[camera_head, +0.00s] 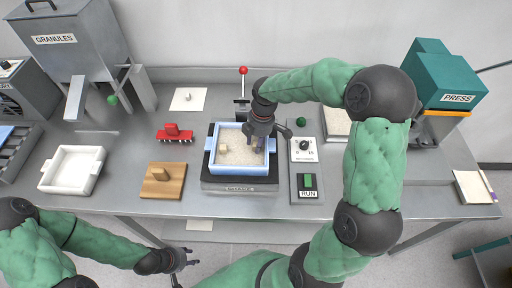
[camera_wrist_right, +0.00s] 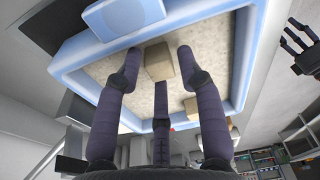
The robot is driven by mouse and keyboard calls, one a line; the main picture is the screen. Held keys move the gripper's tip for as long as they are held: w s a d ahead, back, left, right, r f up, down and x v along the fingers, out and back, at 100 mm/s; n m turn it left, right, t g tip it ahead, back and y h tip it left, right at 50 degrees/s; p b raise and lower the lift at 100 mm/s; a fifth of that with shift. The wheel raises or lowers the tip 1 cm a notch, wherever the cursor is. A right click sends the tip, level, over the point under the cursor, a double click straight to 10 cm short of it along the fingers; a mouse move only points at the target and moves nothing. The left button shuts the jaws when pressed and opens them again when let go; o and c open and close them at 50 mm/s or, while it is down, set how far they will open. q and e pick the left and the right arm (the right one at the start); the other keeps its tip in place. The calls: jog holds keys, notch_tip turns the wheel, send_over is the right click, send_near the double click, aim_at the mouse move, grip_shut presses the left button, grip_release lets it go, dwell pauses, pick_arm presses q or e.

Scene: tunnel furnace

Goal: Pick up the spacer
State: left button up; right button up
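A blue-rimmed tray (camera_head: 243,180) holds pale granules and small tan blocks. One tan block (camera_wrist_right: 158,62) lies on the granules between the spread fingers of my right gripper (camera_wrist_right: 155,75), with a gap on both sides. Another tan block (camera_head: 223,148) lies in the left part of the tray in the head view. I cannot tell which block is the spacer. My right gripper (camera_head: 258,140) reaches down into the tray, open and empty, partly hiding the contents. My left gripper (camera_head: 188,258) is open and empty, in front of the table's front edge.
The tray stands on a grey machine beside a control panel (camera_head: 307,190) marked RUN. The press (camera_head: 440,80) stands at right.

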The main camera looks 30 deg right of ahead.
jog(key=shift+f, duration=0.1)
jog(key=c, duration=0.7)
jog(key=shift+o, duration=0.2)
